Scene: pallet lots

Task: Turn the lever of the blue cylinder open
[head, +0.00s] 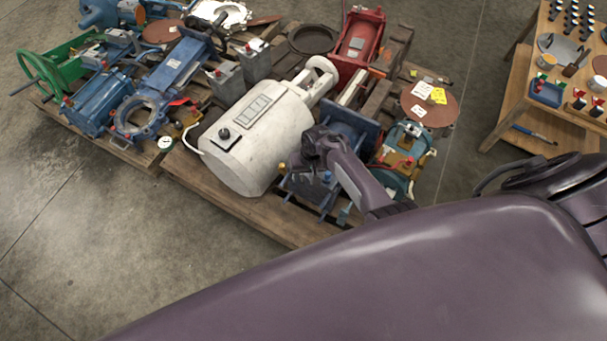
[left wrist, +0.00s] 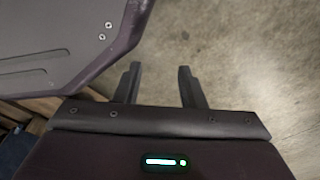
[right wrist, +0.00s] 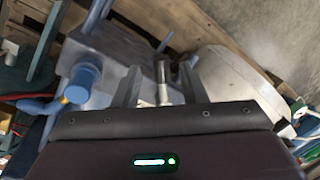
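The blue cylinder (head: 307,188) is a blue metal unit at the pallet's front edge, right of a big white drum, partly hidden by my right arm. In the right wrist view its blue-grey body (right wrist: 120,50) fills the upper left, with a round blue knob (right wrist: 82,82) on it. A short metal rod (right wrist: 162,78), perhaps the lever, stands between the fingertips of my right gripper (right wrist: 159,75). The fingers are apart, with gaps beside the rod. In the head view the right gripper (head: 312,145) is over the unit. My left gripper (left wrist: 158,78) is open and empty.
The white drum (head: 258,140) stands close left of the right gripper. Blue, green and red machine parts crowd the pallets (head: 230,203). A wooden table (head: 520,110) with small parts is at the right. Bare concrete floor (head: 130,255) lies in front of the pallets.

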